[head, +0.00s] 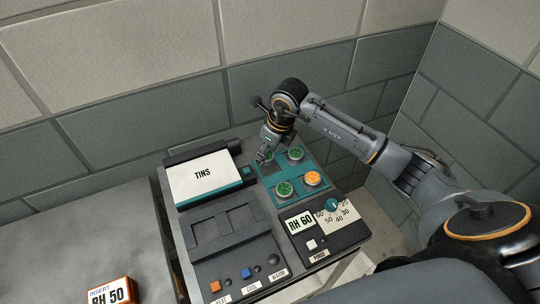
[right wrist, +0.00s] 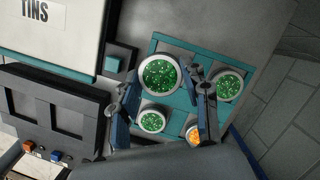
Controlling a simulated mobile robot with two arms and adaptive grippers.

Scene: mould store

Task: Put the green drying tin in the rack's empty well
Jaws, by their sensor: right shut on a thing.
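My right gripper (head: 264,157) reaches down at the back left corner of the teal rack (head: 297,198). In the right wrist view its fingers (right wrist: 165,86) are shut on a green drying tin (right wrist: 162,74), a round pale-rimmed tin with green grains. That tin looks larger than the others and covers the rack's upper left place; I cannot tell whether it is seated or just above. Two more green tins stand in the rack, at back right (head: 295,154) and front left (head: 284,188). An orange tin (head: 312,178) stands front right. My left gripper is out of view.
A box with a white lid marked TINS (head: 198,178) stands left of the rack. A dark panel with buttons (head: 232,245) and an RH 60 dial unit (head: 325,228) lie in front. An orange RH 50 box (head: 110,291) sits on the left table, otherwise bare where seen.

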